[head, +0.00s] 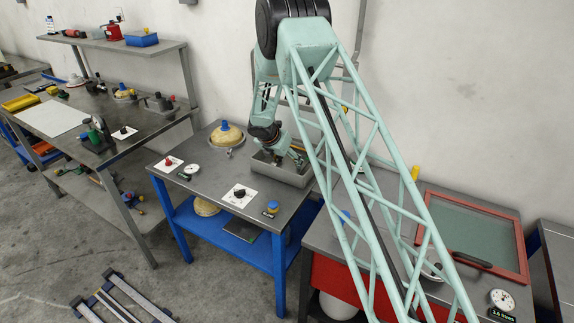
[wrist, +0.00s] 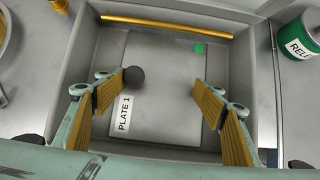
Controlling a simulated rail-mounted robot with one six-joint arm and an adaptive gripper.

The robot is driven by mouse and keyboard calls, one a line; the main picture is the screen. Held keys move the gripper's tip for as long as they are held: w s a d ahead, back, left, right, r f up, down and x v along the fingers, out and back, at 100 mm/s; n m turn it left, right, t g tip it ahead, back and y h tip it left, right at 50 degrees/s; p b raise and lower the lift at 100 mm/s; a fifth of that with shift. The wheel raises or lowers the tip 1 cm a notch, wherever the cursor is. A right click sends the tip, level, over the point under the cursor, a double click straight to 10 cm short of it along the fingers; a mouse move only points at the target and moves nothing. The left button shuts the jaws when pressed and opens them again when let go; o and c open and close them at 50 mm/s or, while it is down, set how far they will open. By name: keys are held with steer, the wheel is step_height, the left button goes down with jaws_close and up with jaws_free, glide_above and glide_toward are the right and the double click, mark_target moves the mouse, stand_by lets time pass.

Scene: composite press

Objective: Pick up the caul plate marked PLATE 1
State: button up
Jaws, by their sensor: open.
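The caul plate marked PLATE 1 (wrist: 165,110) lies flat in a grey tray (wrist: 247,60) in the wrist view. It is a light grey square with a white label at its left, a dark round knob (wrist: 133,76) near its left side and a small green square at its upper right. My gripper (wrist: 160,92) is open over the tray, its two orange-padded fingers apart above the plate. The left fingertip is close to the knob; I cannot tell whether it touches. In the head view my gripper (head: 280,155) reaches down into the tray (head: 262,172), and the plate is hidden there.
A brass-coloured rod (wrist: 165,26) runs along the tray's far wall. A green can (wrist: 300,40) stands right of the tray. On the same blue-legged table, a domed mould with a blue knob (head: 227,134) and a white card with a black knob (head: 239,195) stand left of the tray.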

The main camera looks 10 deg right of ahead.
mark_target(286, 166)
steer(key=shift+s+f, duration=0.3)
steer(key=shift+f, duration=0.05)
steer(key=c, duration=1.8)
steer(key=shift+d, duration=0.1)
jaws_close()
steer(key=shift+s, duration=0.1)
step_height(286, 166, up, 12)
steer(key=p, duration=0.2)
steer(key=s+a+b, duration=0.1)
steer(key=s+a, duration=1.2)
steer(key=s, duration=0.1)
steer(key=shift+s, duration=0.2)
steer(key=shift+a, duration=0.1)
